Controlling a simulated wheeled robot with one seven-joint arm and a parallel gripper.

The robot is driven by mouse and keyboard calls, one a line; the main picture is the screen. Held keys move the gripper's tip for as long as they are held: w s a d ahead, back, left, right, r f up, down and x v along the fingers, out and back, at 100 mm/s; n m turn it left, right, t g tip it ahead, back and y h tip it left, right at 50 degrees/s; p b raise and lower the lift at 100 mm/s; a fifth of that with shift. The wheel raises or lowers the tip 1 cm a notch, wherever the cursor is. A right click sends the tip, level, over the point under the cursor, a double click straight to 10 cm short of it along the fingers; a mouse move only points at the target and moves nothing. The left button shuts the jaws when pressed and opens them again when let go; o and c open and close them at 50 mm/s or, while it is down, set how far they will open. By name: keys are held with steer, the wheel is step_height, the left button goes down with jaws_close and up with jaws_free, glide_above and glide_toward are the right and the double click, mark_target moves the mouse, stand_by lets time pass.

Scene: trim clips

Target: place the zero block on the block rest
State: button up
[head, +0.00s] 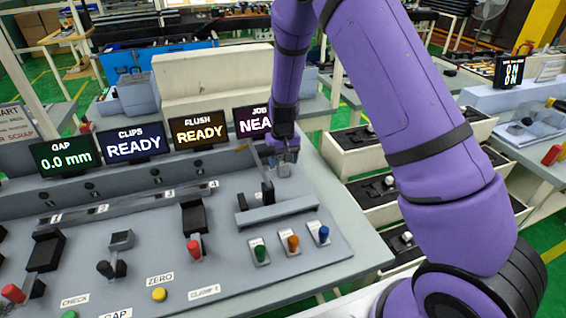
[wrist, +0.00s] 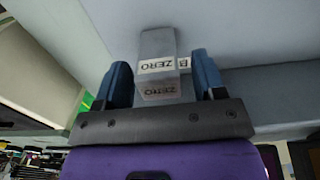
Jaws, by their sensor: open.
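The zero block (wrist: 157,48) is a grey block with ZERO lettering, seen in the wrist view between the two blue fingers of my gripper (wrist: 162,72). The fingers are open, with a gap visible on each side of the block. In the head view my gripper (head: 285,148) points down at the back right of the grey console, with the small grey block (head: 284,168) just below it. A white label beside the block in the wrist view is partly hidden, showing a B. I cannot make out the block rest separately from the surface beneath the block.
A raised grey ledge (head: 278,209) and a black upright clamp (head: 268,192) stand close in front of my gripper. Green, orange and blue buttons (head: 292,243) lie nearer the front. Screens (head: 199,128) line the console's back. Bins (head: 362,150) stand to the right.

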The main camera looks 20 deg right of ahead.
steer(key=s+d+r+t+y, duration=0.1)
steer(key=s+r, duration=0.2)
steer(key=r, duration=0.8)
steer(key=s+d+r, duration=0.1)
steer(key=s+r, duration=0.3)
steer(key=r, duration=0.8)
steer(key=s+d+r+t, duration=0.1)
steer(key=s+r, duration=0.3)
steer(key=s, duration=0.5)
steer(key=s+d+r+t, duration=0.1)
steer(key=s+r, duration=0.3)
steer(key=s, duration=0.5)
steer(key=s+d+r+t+h, duration=0.1)
steer(key=s+r, duration=0.4)
steer(key=s, duration=0.5)
steer(key=shift+d+t, duration=0.6)
steer(key=shift+d, duration=0.35)
